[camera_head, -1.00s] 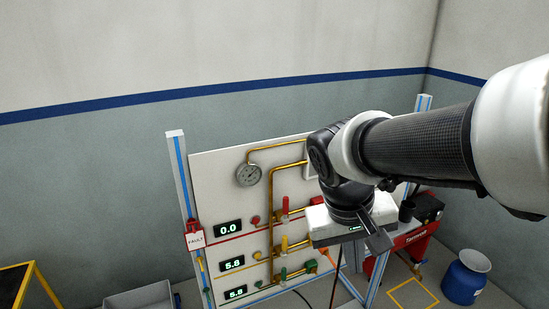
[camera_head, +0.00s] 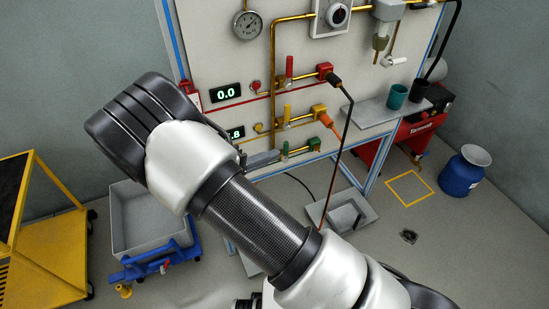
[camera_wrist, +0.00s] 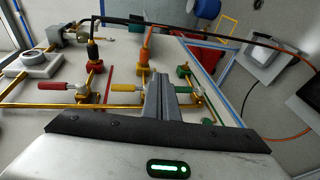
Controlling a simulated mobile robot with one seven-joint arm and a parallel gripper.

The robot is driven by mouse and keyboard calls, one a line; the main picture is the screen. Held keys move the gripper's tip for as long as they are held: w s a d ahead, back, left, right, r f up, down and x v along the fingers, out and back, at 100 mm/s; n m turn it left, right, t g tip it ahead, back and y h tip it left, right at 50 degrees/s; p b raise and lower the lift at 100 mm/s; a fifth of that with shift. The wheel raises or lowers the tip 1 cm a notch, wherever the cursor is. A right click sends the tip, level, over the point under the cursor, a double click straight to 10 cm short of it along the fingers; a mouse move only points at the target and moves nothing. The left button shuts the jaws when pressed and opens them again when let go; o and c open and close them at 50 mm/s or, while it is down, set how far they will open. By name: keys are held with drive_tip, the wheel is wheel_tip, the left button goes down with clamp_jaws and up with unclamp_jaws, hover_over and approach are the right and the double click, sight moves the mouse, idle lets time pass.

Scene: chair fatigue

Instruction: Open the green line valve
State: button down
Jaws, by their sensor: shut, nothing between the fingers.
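In the head view, the green line valve (camera_head: 285,149) is the lowest of three valves on the white panel. Its small green handle stands upright, across the horizontal line, and a green end block (camera_head: 325,148) sits to its right. My gripper (camera_head: 272,156) is shut and empty, close to the left of the green handle; I cannot tell whether they touch. In the wrist view, my shut fingers (camera_wrist: 161,88) reach between the yellow handle (camera_wrist: 117,86) and the brass body of the green valve (camera_wrist: 195,92). The fingers hide much of the green handle there.
The red valve handle (camera_head: 289,66) and the yellow valve handle (camera_head: 287,111) stand above the green one. A black hose (camera_head: 346,115) and an orange hose (camera_head: 333,127) hang to the right. A grey bin on a blue cart (camera_head: 145,220) stands on the floor at left.

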sight(286, 151)
drive_tip(key=a+f+n+t+y+b, duration=0.1)
drive_tip(key=a+f+n+t+y, duration=0.1)
drive_tip(key=a+f+n+t, duration=0.2)
drive_tip(key=a+f+t, duration=0.1)
drive_tip(key=a+f, duration=0.2)
drive_tip(key=f, duration=0.2)
drive_tip(key=shift+a+f+y+b, duration=0.2)
drive_tip(key=shift+a+y+b, duration=0.1)
drive_tip(key=shift+a+b, duration=0.05)
drive_tip(key=s+d+x, duration=0.1)
drive_tip(key=d+x, duration=0.1)
drive_tip(key=x, duration=1.1)
drive_tip(key=shift+s+r+b, duration=0.25)
drive_tip(key=shift+b, duration=0.2)
drive_tip(key=shift+d, duration=0.1)
drive_tip(key=shift+d+r+p, duration=0.1)
drive_tip(key=shift+r+p, duration=0.05)
drive_tip(key=shift+p, duration=0.25)
